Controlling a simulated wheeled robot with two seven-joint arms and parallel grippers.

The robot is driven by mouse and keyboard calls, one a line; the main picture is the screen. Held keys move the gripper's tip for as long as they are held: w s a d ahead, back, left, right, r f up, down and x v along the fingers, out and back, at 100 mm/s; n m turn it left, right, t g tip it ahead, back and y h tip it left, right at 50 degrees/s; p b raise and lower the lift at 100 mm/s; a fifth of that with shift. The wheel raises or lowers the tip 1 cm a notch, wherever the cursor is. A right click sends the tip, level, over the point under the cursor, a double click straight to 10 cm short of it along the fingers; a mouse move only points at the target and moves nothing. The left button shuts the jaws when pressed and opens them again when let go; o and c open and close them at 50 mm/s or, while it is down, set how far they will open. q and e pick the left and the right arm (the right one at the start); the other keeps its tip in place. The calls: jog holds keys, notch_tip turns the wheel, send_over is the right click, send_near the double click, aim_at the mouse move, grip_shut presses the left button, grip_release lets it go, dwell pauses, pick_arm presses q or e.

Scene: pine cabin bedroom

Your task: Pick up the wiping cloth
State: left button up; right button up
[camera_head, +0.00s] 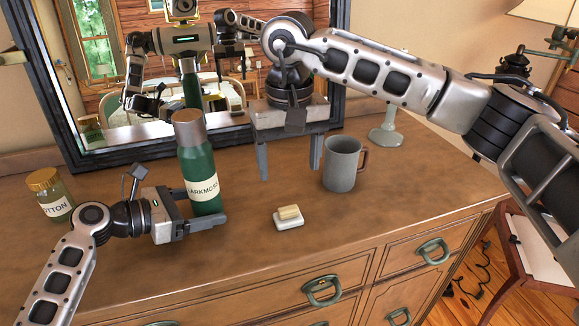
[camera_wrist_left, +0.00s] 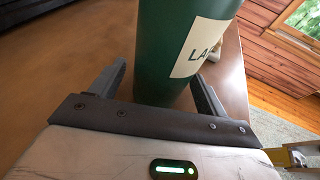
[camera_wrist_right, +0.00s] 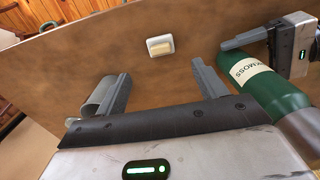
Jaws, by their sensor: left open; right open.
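I cannot make out a wiping cloth in any view. My left gripper (camera_head: 207,212) is low over the dresser, its open fingers on either side of a green bottle (camera_head: 200,172) with a brown-grey cap and a pale label. The left wrist view shows the bottle (camera_wrist_left: 180,50) standing between the fingers; I cannot tell if they touch it. My right gripper (camera_head: 289,160) points down behind the soap dish, left of the mug, open and empty. It also shows in the right wrist view (camera_wrist_right: 157,78).
A grey mug (camera_head: 341,169) with a brown handle stands close to the right gripper. A white dish (camera_head: 289,222) with a yellowish block (camera_head: 289,212) sits near the front edge. A cotton jar (camera_head: 50,196) is at left. A mirror (camera_head: 60,100) and lamp base (camera_head: 385,135) stand behind.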

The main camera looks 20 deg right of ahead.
aim_at(289, 209)
jog(key=shift+o, duration=0.4)
notch_tip(289, 209, down, 12)
jog(key=shift+w+r, duration=0.1)
jog(key=shift+w, duration=0.05)
jog(key=c, duration=1.1)
jog(key=shift+r, duration=0.1)
notch_tip(289, 209, up, 10)
jog(key=shift+f, duration=0.1)
